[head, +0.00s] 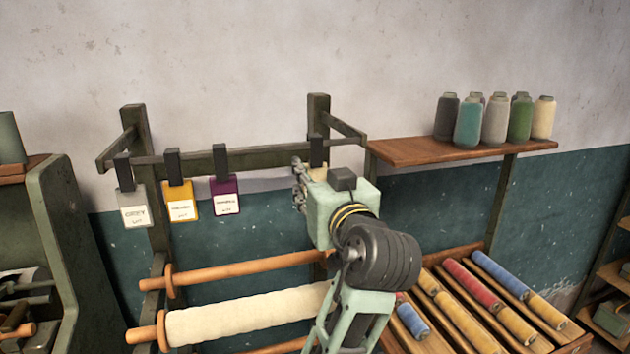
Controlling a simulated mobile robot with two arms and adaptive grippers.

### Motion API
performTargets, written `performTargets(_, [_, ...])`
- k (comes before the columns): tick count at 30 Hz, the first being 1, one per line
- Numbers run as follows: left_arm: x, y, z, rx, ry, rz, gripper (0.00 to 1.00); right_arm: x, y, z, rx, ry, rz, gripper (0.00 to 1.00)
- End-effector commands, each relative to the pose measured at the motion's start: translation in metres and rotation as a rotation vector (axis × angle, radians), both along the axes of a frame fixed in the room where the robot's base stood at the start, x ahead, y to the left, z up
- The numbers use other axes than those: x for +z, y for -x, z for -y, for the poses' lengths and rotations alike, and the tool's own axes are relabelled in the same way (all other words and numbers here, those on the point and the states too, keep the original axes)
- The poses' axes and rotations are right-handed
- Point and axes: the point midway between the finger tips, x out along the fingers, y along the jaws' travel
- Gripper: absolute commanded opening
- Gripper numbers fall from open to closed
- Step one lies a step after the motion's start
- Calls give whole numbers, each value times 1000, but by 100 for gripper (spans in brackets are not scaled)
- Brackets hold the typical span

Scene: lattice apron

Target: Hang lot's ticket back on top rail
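The dark green top rail (265,157) runs between two posts of the rack. Three tickets hang from it by black clips: a grey one (133,207) at the left, a yellow one (180,202) and a purple one (226,196). At the rail's right end a fourth black clip (317,148) shows, with a bit of a cream ticket (318,173) below it. My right gripper (300,184) is right in front of that ticket and hides most of it. I cannot tell whether its fingers are closed on it. My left gripper is out of view.
Below the rail are wooden rollers (245,270), one wound with cream cloth (250,318). A wooden shelf (410,152) with several thread cones stands right of the rack. A slanted tray (560,340) of coloured bobbins lies at lower right. A green machine (65,240) stands left.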

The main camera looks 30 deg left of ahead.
Motion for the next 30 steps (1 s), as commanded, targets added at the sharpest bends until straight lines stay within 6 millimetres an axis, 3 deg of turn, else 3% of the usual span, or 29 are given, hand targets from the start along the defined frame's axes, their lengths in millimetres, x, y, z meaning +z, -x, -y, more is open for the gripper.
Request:
performTargets(8, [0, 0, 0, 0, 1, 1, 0, 0, -2, -2, -1, -3, 3, 40])
performTargets(9, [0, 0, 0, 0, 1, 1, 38, 0, -2, -4, -2, -5, 3, 40])
performTargets(15, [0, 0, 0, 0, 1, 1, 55, 0, -4, -15, -5, -19, 7, 40])
performTargets(22, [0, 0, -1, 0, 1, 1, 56, 0, -6, -16, -6, -19, 9, 40])
performTargets(25, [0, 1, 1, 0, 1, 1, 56, 0, -7, -7, -2, -9, 11, 40])
performTargets(30, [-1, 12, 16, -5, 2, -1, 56, 0, -6, -8, -2, -9, 9, 40])
